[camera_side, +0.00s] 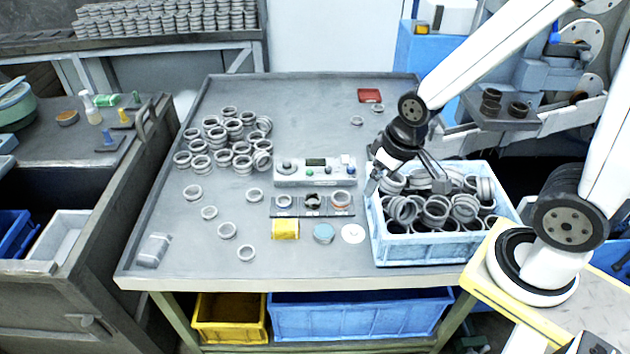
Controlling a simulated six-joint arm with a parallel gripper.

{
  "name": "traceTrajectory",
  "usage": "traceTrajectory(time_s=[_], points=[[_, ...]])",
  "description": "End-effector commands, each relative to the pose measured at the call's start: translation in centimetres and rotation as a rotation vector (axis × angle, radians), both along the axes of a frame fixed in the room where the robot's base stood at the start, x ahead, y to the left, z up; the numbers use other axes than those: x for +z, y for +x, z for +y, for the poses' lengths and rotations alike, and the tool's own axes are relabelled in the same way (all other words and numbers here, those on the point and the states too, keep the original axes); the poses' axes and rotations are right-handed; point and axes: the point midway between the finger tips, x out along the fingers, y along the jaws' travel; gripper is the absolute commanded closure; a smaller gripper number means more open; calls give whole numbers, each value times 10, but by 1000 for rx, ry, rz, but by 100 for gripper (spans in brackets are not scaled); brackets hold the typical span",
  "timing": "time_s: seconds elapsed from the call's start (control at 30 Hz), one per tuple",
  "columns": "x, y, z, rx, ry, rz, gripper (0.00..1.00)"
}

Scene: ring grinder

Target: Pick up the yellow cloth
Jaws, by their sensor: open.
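The yellow cloth (285,229) lies flat on the grey table (190,255), near its front edge. It is a small yellow rectangle just left of a blue-grey round disc (324,234). My gripper (408,188) is open, over the left part of the light blue crate (420,250), to the right of the cloth and apart from it. Its fingers point down near the rings in the crate; whether they touch any is unclear. Nothing covers the cloth.
A measuring box (315,174) and a dark fixture plate with rings (312,206) stand behind the cloth. A white disc (353,234) lies between the blue-grey disc and the crate. Piled rings (225,140) and scattered single rings lie to the left.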

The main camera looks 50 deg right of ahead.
Motion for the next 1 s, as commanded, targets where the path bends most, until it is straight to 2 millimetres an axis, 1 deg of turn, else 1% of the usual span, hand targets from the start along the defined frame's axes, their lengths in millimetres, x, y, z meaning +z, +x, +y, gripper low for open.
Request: traceTrajectory(time_s=[0.53, 0.67, 0.77, 0.87, 1.0], points=[[0, 0, 0, 0, 0, 0, 0], [-1, 3, 1, 8, 2, 1, 0], [-3, 9, 2, 25, 6, 5, 0], [-7, 20, 4, 56, 15, 10, 0], [-16, 41, 8, 121, 30, 16, 0]])
